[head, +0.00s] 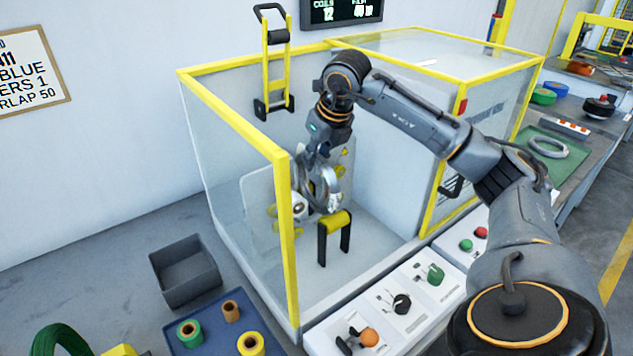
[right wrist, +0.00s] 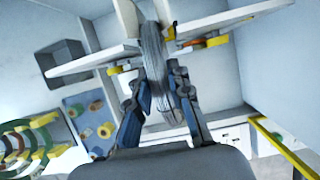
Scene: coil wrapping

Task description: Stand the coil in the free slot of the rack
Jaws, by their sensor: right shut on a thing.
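A grey, ring-shaped coil (head: 327,192) is upright inside the glass-walled wrapping machine (head: 243,127). My right gripper (head: 318,168) reaches in from above and is shut on the coil. In the right wrist view, the coil (right wrist: 151,48) stands edge-on between the two fingers (right wrist: 160,100), among the machine's white plates and yellow rollers. Whether the coil touches the rollers cannot be told. The rack's edge, with a green coil (head: 62,334), is cut off at the lower left of the head view. Coloured rings (right wrist: 32,138) show there in the right wrist view; its free slot cannot be made out. My left gripper is out of view.
Yellow-edged glass walls surround my right gripper. A yellow-topped black stand (head: 334,222) is below the coil. A grey bin (head: 184,270) and a blue tray (head: 203,310) of tape rolls lie in front at left. A control panel (head: 405,300) runs along the machine's front.

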